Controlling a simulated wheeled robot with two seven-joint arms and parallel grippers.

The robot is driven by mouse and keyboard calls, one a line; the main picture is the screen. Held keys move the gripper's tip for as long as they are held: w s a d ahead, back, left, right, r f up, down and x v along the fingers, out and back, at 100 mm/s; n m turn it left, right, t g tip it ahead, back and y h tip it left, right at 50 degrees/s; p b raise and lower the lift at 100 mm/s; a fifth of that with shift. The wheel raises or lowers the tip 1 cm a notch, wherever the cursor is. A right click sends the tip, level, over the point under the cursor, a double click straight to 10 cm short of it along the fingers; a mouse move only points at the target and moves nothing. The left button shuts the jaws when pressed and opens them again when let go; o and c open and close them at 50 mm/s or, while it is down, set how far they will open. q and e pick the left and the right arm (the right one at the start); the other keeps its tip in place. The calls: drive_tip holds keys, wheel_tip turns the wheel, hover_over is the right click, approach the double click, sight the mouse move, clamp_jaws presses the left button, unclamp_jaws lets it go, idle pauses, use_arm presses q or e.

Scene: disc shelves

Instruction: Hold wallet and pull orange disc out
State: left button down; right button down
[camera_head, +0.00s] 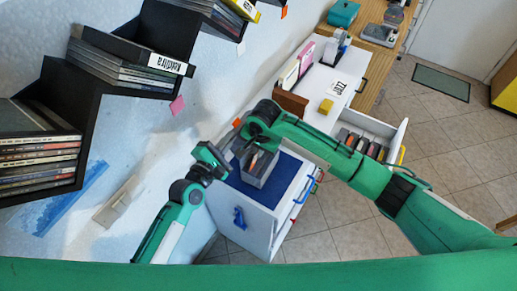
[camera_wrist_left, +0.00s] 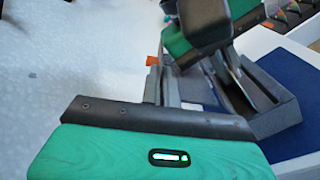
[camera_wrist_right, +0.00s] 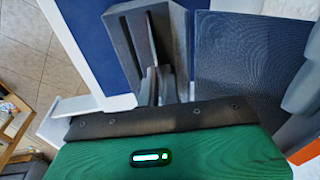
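A grey slotted box (camera_head: 262,172), perhaps the wallet, stands on the blue mat (camera_head: 277,187). Its slots show in the right wrist view (camera_wrist_right: 124,38), and its side shows in the left wrist view (camera_wrist_left: 272,103). A brownish-orange piece (camera_head: 254,160) shows at the box; I cannot tell if it is the orange disc. My left gripper (camera_head: 226,162) is beside the box's left side. Its fingers (camera_wrist_left: 162,78) are close together with nothing visible between them. My right gripper (camera_wrist_right: 157,75) is over the box, fingers close together against it; a grip on it cannot be made out.
Black stepped shelves (camera_head: 94,98) with stacked disc cases line the wall at left. A white cabinet (camera_head: 240,215) carries the mat. An open drawer (camera_head: 385,128) juts out at right. Tiled floor is clear.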

drive_tip(key=shift+a+r, duration=0.1)
drive_tip(key=shift+r, duration=0.05)
use_arm(q)
drive_tip(key=shift+f, duration=0.15)
use_arm(e)
drive_tip(key=shift+w+a+r, duration=0.1)
drive_tip(key=shift+r, duration=0.5)
use_arm(q)
drive_tip(key=shift+s+f, duration=0.1)
drive_tip(key=shift+f, duration=0.1)
use_arm(e)
wheel_tip(320, 180, up, 9)
drive_tip(key=shift+f, duration=0.2)
idle(0.6)
use_arm(q)
drive_tip(key=c, duration=1.7)
unclamp_jaws()
drive_tip(key=shift+o, duration=0.5)
drive_tip(key=shift+r, duration=0.2)
drive_tip(key=v, duration=1.1)
drive_tip(key=shift+s+a, duration=0.2)
drive_tip(key=shift+s, duration=0.15)
